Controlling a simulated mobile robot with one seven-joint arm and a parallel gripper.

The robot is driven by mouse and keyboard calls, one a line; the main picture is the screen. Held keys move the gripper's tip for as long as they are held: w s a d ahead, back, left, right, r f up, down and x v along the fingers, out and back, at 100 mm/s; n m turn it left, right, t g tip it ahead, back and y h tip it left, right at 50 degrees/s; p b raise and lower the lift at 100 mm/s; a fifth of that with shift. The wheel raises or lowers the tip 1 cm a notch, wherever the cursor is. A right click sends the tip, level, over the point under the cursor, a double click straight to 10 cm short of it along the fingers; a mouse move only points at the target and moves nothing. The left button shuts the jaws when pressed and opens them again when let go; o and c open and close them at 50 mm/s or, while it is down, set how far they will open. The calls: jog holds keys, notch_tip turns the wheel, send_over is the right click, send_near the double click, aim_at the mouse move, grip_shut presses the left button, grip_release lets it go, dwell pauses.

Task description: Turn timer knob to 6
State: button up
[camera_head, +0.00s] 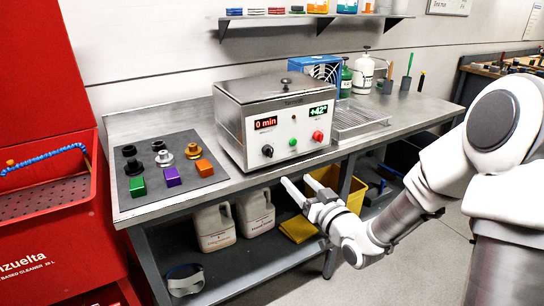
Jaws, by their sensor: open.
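A steel bench-top unit (232,118) with a lid stands on the workbench. Its front panel has a red display (265,123) reading "0 min" and a green display (318,110) reading about "+42". A black knob (267,150) with a pale mark sits below the "0 min" display and looks like the timer knob; its exact pointing is too small to tell. A red control (318,136) sits below the green display, with a small green button (293,142) between. My gripper (297,181) is open and empty, in front of and below the panel, apart from the knob.
The workbench front edge (225,187) lies close to my gripper. A dark mat (155,190) with several coloured blocks and metal parts lies to the left. A drain rack (355,120) is right of the unit. Jugs (213,228) and a yellow bin (350,187) are below.

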aim_at(271, 153)
jog(key=b+x, duration=0.1)
jog(key=x, duration=1.5)
jog(key=shift+c, duration=0.3)
grip_shut()
